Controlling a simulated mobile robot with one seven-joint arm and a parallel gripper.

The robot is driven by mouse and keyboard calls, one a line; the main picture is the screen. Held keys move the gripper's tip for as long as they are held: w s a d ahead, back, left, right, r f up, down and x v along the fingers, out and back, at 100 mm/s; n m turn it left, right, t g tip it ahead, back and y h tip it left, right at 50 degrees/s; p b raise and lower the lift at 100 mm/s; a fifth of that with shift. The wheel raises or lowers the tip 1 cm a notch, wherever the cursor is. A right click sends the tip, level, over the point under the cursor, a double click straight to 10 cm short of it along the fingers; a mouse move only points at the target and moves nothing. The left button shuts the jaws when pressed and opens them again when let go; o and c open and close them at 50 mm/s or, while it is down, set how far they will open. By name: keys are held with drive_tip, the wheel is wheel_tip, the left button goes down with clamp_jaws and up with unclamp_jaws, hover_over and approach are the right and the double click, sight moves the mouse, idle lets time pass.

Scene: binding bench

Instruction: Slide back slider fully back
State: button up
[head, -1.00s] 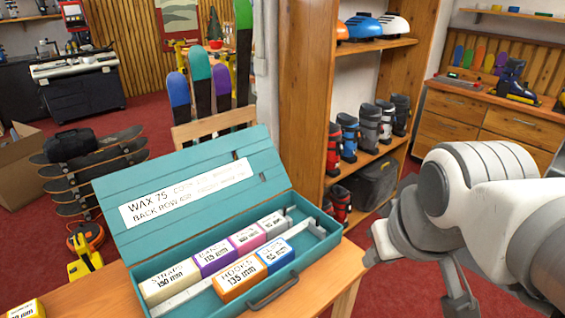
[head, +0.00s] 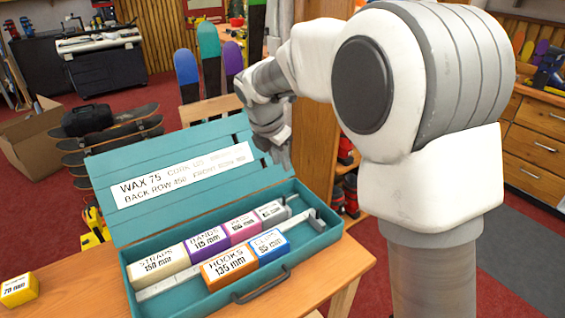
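The teal box (head: 300,250) stands on the wooden bench with its lid leaned open behind it. A small grey piece (head: 291,201) shows at the right end of the back row, just right of the grey-white block; it looks like the back slider. A second grey slider piece (head: 317,219) sits at the right end of the metal divider bar, nearer the front. My gripper (head: 283,163) hangs pointing down above the box's back right corner, in front of the lid's right end. It appears apart from the sliders. Its fingers are small and overlapping, so their opening is unclear.
The back row holds cream (head: 158,264), purple (head: 206,243), pink (head: 243,228) and grey-white (head: 270,212) blocks. The front row holds orange (head: 228,268) and blue (head: 269,246) blocks. A yellow block (head: 19,290) lies on the bench (head: 90,285) at left. A wooden shelf (head: 315,150) stands behind.

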wheel_tip(320, 180, down, 2)
drive_tip(key=w+a+n, duration=0.2)
drive_tip(key=b, duration=0.2)
approach(284, 196)
drive_tip(key=shift+n, duration=0.3)
drive_tip(key=x, duration=1)
drive_tip(key=shift+w+f, duration=0.1)
drive_tip(key=shift+w, duration=0.1)
clamp_jaws()
idle(0.5)
